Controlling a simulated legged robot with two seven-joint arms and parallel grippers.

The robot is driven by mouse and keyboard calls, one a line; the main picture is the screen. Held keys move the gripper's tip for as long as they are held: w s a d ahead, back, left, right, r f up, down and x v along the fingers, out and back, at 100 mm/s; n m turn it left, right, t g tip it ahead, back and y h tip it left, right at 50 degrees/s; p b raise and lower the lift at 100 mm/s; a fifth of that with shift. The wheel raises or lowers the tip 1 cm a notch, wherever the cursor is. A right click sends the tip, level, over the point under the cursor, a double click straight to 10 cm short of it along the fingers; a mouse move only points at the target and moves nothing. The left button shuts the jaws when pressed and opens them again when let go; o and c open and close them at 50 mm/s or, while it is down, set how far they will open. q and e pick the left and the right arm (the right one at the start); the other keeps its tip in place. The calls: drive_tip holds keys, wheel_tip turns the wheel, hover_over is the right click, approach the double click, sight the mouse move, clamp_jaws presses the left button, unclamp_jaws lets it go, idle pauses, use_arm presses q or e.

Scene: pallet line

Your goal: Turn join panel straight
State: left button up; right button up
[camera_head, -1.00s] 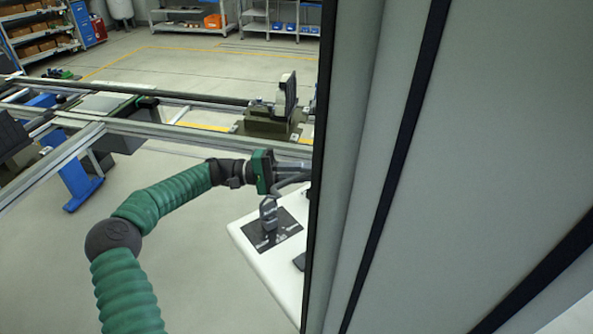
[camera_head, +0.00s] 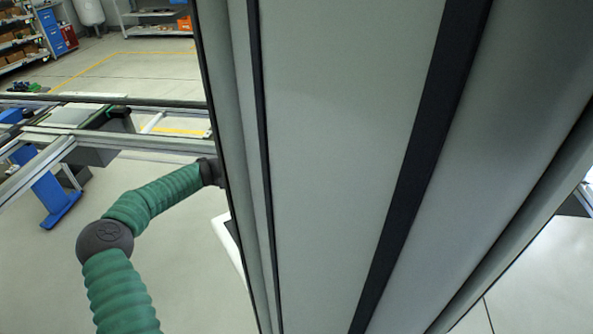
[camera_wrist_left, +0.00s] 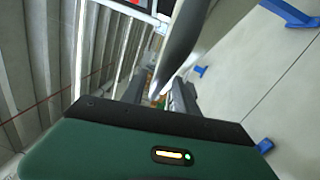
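A very large light grey panel (camera_head: 345,120) with dark vertical strips fills the middle and right of the head view, close to the camera. It leans, with its lower part farther right than its top left edge. I cannot tell for sure that it is the join panel. My left arm reaches behind its left edge, so my left gripper is hidden in the head view. In the left wrist view, my left gripper (camera_wrist_left: 165,97) shows dark fingers beyond its green body. A smooth grey curved piece (camera_wrist_left: 185,40) is close to them; whether it is gripped is unclear. My right gripper is out of view.
A rail frame (camera_head: 120,140) runs across the left behind my arm, with a blue support (camera_head: 50,200) below. A white table corner (camera_head: 230,245) shows beside the panel's edge. Shelves stand at the back. Open floor (camera_head: 200,300) lies at lower left.

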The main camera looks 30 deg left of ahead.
use_arm(q)
drive_tip(key=shift+a, duration=0.1)
drive_tip(key=shift+a+f, duration=0.1)
drive_tip(key=shift+a, duration=0.25)
drive_tip(key=b+v, duration=0.2)
drive_tip(key=v, duration=1.4)
drive_tip(key=shift+s+b, duration=0.2)
drive_tip(key=shift+b, duration=0.1)
